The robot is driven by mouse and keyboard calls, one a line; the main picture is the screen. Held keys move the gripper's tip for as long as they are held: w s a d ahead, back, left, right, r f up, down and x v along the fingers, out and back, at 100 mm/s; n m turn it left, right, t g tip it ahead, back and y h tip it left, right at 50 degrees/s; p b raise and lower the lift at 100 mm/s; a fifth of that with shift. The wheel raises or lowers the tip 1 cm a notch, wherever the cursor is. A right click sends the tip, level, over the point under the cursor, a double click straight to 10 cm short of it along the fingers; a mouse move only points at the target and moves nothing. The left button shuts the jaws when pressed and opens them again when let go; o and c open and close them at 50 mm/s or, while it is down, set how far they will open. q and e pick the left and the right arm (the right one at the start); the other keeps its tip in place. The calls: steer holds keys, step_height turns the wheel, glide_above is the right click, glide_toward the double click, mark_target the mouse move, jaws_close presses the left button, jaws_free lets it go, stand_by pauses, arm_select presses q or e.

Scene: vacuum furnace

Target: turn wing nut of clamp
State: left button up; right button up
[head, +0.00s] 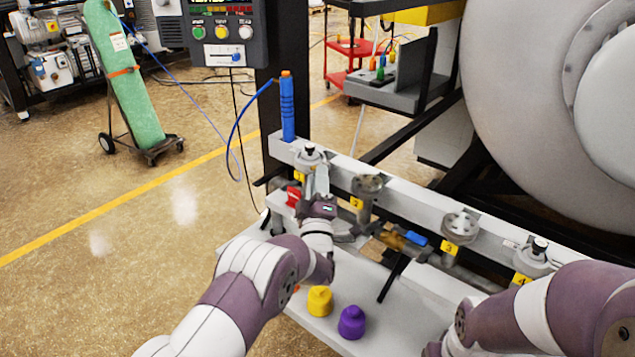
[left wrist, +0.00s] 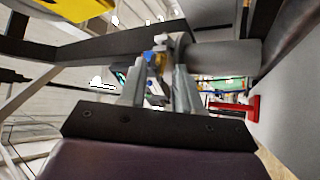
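A grey round clamp fitting with a small dark-topped post (head: 309,155) stands at the far left end of the white rail. My left gripper (head: 317,178) is right in front of it, its fingers pointing at it and partly covering it. In the left wrist view the fingers (left wrist: 160,82) are apart, with a small grey and blue part (left wrist: 155,57) showing between and beyond the tips. A grey cylinder (left wrist: 218,57) lies just right of the tips. I cannot make out the wing nut clearly, nor whether the fingers touch it. My right gripper is out of view; only the right arm shows.
The white rail (head: 415,205) carries more fittings (head: 460,225) with yellow number tags. A yellow cap (head: 320,300) and a purple cap (head: 351,322) stand on the lower shelf. A blue cylinder (head: 287,108) rises behind the gripper. The large grey vessel (head: 540,110) fills the right.

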arm_select(q)
steer(key=s+d+r, duration=0.1)
steer(key=d+r, duration=0.2)
steer(key=s+d+r, duration=0.2)
steer(key=d+r, duration=0.2)
steer(key=s+d+r, duration=0.2)
steer(key=d+r, duration=0.1)
steer(key=r, duration=0.1)
steer(key=shift+s+d, duration=0.15)
steer(key=shift+d, duration=0.05)
